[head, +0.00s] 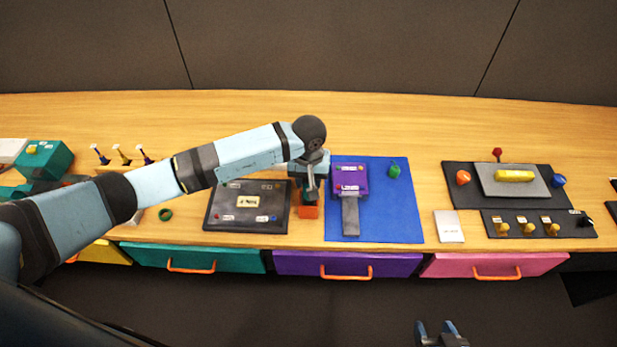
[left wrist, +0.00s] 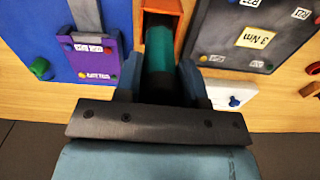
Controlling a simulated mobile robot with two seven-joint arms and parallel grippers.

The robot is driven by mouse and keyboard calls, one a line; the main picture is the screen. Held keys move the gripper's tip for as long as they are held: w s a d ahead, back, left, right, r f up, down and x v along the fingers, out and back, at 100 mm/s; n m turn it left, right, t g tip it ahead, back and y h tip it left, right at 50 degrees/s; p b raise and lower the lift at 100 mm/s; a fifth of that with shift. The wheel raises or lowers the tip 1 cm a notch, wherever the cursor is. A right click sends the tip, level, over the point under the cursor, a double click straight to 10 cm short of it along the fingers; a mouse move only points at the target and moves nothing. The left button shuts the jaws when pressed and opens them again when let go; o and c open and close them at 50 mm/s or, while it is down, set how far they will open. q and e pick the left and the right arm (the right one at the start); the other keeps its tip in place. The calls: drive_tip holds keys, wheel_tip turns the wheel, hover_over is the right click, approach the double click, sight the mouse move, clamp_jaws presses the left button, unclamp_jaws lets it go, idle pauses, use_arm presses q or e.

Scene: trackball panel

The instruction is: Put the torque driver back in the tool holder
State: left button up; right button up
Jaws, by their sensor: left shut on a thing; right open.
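The torque driver, with a teal cylindrical handle, is between the fingers of my left gripper (head: 312,192), which is shut on it. The handle (left wrist: 160,52) shows clearly in the left wrist view. The orange tool holder (head: 308,212) stands just in front of the gripper in the head view. In the left wrist view the holder (left wrist: 177,10) frames the far end of the driver; I cannot tell how deep the driver sits in it. The gripper hides most of the driver in the head view. My right gripper (head: 440,334) is open and empty, low in front of the drawers.
A dark panel marked 3 Nm (head: 222,206) lies left of the holder. A blue mat (head: 400,215) with a purple device (head: 348,180) lies close on its right. Small coloured-handled tools (head: 122,155) stand at the left. A control panel (head: 465,180) is at the right.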

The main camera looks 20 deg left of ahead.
use_arm(q)
drive_tip(key=shift+f+b, duration=0.2)
drive_tip(key=shift+b, duration=0.1)
drive_tip(key=o, duration=0.9)
drive_tip(key=shift+r, duration=0.1)
